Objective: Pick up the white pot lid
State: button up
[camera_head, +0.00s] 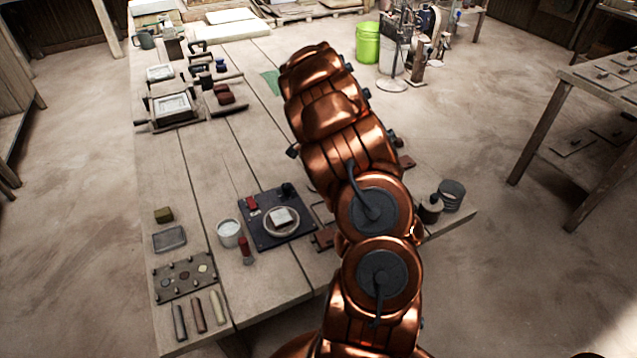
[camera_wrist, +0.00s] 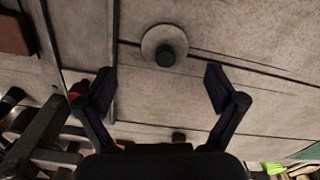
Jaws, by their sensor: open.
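The pot lid (camera_wrist: 150,36), a pale round disc with a dark knob (camera_wrist: 166,55) in its middle, lies flat on the wooden table in the upper middle of the wrist view. My gripper (camera_wrist: 160,82) is open and empty, its two dark fingers spread to either side below the lid in the picture. The lid is apart from both fingers. In the head view my copper arm reaches over the table, and I cannot make out the lid or the gripper there.
A dark board with a small dish (camera_head: 268,226), a white cup (camera_head: 229,233) and small tools stand on the near table (camera_head: 205,155). Framed presses (camera_head: 172,108) stand farther left. A green bucket (camera_head: 368,43) is on the floor beyond. Bare planks surround the lid.

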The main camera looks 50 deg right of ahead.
jog(key=shift+w+f+p, duration=0.15)
jog(key=shift+f+p, duration=0.25)
jog(key=shift+f, duration=0.8)
jog(key=shift+w+f+p, duration=0.15)
jog(key=shift+f+p, duration=0.2)
jog(key=shift+f, duration=0.85)
jog(key=c, duration=1.1)
